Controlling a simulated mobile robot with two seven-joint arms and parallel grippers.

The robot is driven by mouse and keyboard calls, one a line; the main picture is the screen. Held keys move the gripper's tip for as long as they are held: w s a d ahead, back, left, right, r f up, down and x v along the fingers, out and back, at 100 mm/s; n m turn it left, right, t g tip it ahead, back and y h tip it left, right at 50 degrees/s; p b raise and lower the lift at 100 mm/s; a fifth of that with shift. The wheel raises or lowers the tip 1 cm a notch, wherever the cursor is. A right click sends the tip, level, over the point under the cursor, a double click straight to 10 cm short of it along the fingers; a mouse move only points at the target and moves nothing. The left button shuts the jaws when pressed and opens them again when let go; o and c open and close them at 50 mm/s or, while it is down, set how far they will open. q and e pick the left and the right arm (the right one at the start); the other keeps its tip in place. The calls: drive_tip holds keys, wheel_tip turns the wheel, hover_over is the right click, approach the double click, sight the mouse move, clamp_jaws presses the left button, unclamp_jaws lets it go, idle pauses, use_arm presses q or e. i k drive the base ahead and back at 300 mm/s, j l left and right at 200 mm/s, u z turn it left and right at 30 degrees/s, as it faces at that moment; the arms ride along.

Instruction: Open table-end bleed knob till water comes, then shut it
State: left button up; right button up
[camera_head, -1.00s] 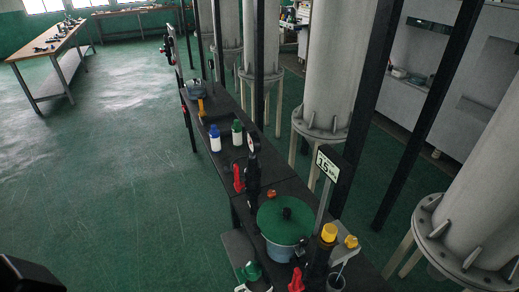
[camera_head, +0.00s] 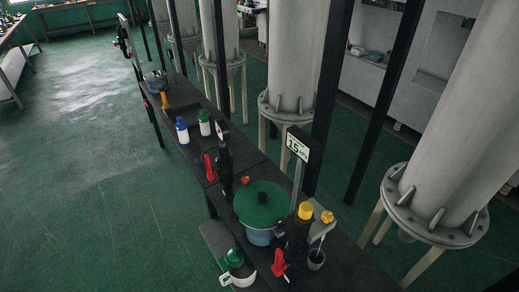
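At the near end of the long black table (camera_head: 340,275) stands a dark fitting with a yellow cap (camera_head: 305,210). Beside it a smaller orange-yellow knob (camera_head: 327,216) sits on a grey bracket. Either could be the bleed knob; I cannot tell which. A thin pale tube or stick rises from a small grey cup (camera_head: 316,259) below the bracket. Whether water flows or is in the cup is too small to tell. A red handle (camera_head: 279,263) is left of the cup. Neither of my grippers shows.
A green-lidded pot (camera_head: 263,206) stands behind the fitting. A sign reading 15 (camera_head: 299,147) stands on a post. A red lever (camera_head: 211,168) and two bottles (camera_head: 182,131) are farther back. Large grey columns (camera_head: 450,120) line the right. Green floor (camera_head: 90,190) is clear at left.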

sight(327, 216)
drive_tip(key=k+l+z, duration=0.1)
drive_tip(key=l+z, duration=0.15)
drive_tip(key=z, duration=0.15)
drive_tip(key=j+z, duration=0.2)
drive_tip(key=l+u, duration=0.2)
drive_tip(key=i+l+u, duration=0.9)
drive_tip(key=l, duration=0.35)
drive_tip(key=i+j, duration=0.05)
drive_tip(key=i, duration=0.05)
